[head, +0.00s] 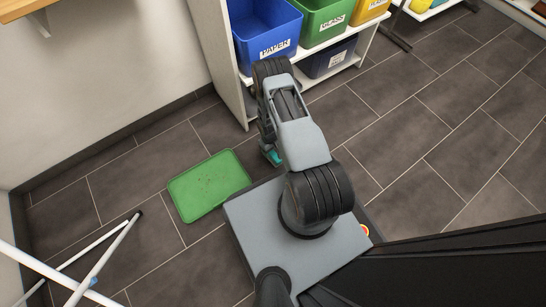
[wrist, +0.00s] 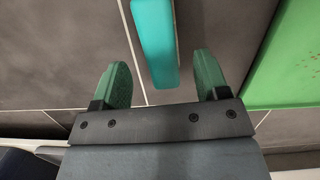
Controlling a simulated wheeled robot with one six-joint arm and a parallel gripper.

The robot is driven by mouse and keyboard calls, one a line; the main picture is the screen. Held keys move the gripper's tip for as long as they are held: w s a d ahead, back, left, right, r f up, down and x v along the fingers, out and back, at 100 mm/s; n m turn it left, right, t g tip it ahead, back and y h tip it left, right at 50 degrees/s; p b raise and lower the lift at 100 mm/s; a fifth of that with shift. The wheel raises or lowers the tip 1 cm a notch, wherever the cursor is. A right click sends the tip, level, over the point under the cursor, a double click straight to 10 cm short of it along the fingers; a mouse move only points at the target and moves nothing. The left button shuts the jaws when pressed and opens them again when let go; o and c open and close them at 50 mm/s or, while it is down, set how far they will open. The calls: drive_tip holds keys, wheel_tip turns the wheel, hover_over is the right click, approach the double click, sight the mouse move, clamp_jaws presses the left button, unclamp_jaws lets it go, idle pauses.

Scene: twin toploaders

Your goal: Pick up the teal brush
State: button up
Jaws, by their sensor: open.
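The teal brush (wrist: 155,45) lies on the tiled floor, and part of it runs out of the top of the wrist view. In the head view only a small part of the teal brush (head: 273,157) shows beside my arm, which hides the rest. My gripper (wrist: 158,85) is open and empty. Its two green fingers stand apart, with the near end of the brush between and just past their tips in the picture. The height gap between fingers and brush is hard to tell. In the head view my arm hides the gripper's fingers.
A green tray (head: 209,184) lies on the floor left of my base; its edge also shows in the wrist view (wrist: 290,60). A white shelf (head: 237,105) holds a blue PAPER bin (head: 264,22) and a green GLASS bin (head: 320,18). White rack legs (head: 100,262) stand lower left. Floor at right is clear.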

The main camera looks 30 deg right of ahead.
sight(272, 153)
drive_tip(key=f, duration=0.1)
drive_tip(key=f+b, duration=0.1)
drive_tip(key=f, duration=0.1)
drive_tip(key=f+b, duration=0.1)
drive_tip(key=shift+s+f, duration=0.15)
drive_tip(key=shift+s, duration=0.15)
drive_tip(key=c, duration=1)
